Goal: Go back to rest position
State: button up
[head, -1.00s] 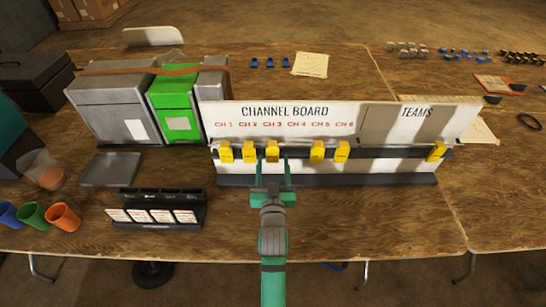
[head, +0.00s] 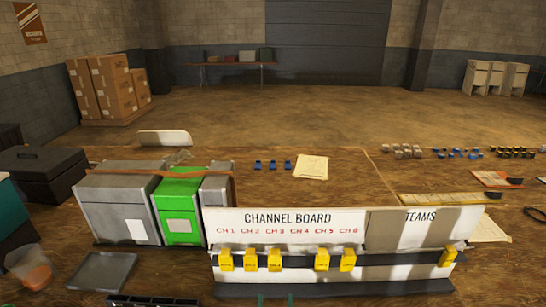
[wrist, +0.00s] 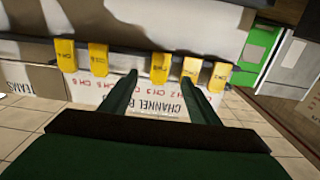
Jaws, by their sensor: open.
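The channel board (head: 290,217) stands upright on the table, with yellow tags hanging along its dark rail. Tags hang in a left group (head: 250,260), a pair (head: 334,260) under CH 5 and CH 6, and one (head: 447,257) at the right end. My gripper (head: 276,299) shows only as two green fingertips at the bottom edge, in front of the board. In the wrist view my gripper (wrist: 160,76) is open. A yellow tag (wrist: 160,68) appears beyond the gap between the fingers, and nothing is gripped.
A grey and green machine (head: 180,212) stands left of the board, with a grey tray (head: 103,271) in front. Small blue items (head: 273,165) and a paper (head: 311,167) lie behind it. Stacked boxes (head: 108,88) stand on the floor beyond the table.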

jog(key=s+f+g, duration=0.1)
jog(key=s+f, duration=0.2)
jog(key=s, duration=0.6)
jog(key=s+f, duration=0.4)
jog(key=s, duration=0.5)
jog(key=s+r+g, duration=0.1)
jog(key=s+r, duration=0.1)
jog(key=s, duration=1.5)
jog(key=shift+s+a+r+g, duration=0.15)
jog(key=shift+a+g, duration=0.15)
